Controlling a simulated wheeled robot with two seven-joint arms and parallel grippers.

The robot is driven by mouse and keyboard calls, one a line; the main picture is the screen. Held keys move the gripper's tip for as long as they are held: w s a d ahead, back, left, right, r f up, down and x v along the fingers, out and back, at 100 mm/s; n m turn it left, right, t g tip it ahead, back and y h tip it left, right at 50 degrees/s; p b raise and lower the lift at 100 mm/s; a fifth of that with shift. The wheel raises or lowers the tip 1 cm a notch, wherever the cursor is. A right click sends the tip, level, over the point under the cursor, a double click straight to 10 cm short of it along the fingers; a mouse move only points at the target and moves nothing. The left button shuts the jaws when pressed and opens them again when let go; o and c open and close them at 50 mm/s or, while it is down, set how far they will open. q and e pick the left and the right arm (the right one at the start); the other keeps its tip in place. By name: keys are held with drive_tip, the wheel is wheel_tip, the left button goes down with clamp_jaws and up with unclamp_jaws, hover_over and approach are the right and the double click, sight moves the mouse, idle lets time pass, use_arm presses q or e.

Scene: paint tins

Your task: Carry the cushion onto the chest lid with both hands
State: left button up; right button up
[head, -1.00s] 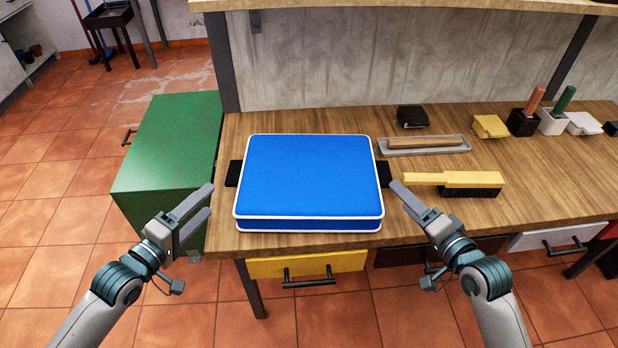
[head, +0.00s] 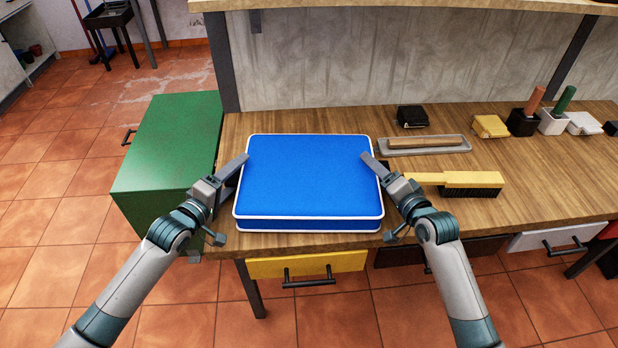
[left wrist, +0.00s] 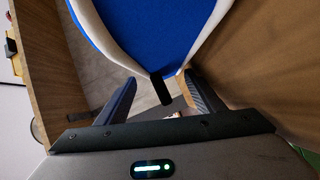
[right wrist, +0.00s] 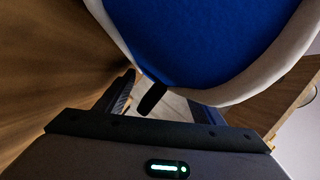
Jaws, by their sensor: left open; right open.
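The blue cushion (head: 308,180) with white piping lies flat on the wooden workbench. A black tab sticks out from each short side: one shows in the left wrist view (left wrist: 161,89), the other in the right wrist view (right wrist: 152,98). My left gripper (head: 238,172) is open at the cushion's left side, with the left tab between its fingers. My right gripper (head: 375,166) is open at the right side, with that tab between its fingers. Neither is closed on a tab. The green chest (head: 165,150) stands left of the bench, its lid shut and bare.
A yellow-handled brush (head: 470,180) lies just right of my right gripper. Behind it are a grey tray (head: 440,150) with a wooden stick and a black block (head: 412,116). A yellow drawer (head: 300,264) is under the bench's front edge.

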use_arm(q)
drive_tip(key=shift+w, duration=0.1)
drive_tip(key=shift+c, duration=0.3)
use_arm(e)
drive_tip(key=shift+w, duration=0.1)
drive_tip(key=shift+c, duration=0.3)
use_arm(q)
drive_tip(key=c, duration=1)
use_arm(e)
drive_tip(key=c, duration=1)
use_arm(q)
clamp_jaws()
use_arm(e)
drive_tip(key=shift+a, duration=0.1)
drive_tip(key=c, duration=0.3)
use_arm(q)
drive_tip(key=shift+d, duration=0.1)
use_arm(e)
drive_tip(key=shift+c, duration=0.3)
drive_tip(key=shift+f, duration=0.1)
use_arm(q)
drive_tip(key=shift+d+r, duration=0.1)
use_arm(e)
drive_tip(key=shift+a, duration=0.15)
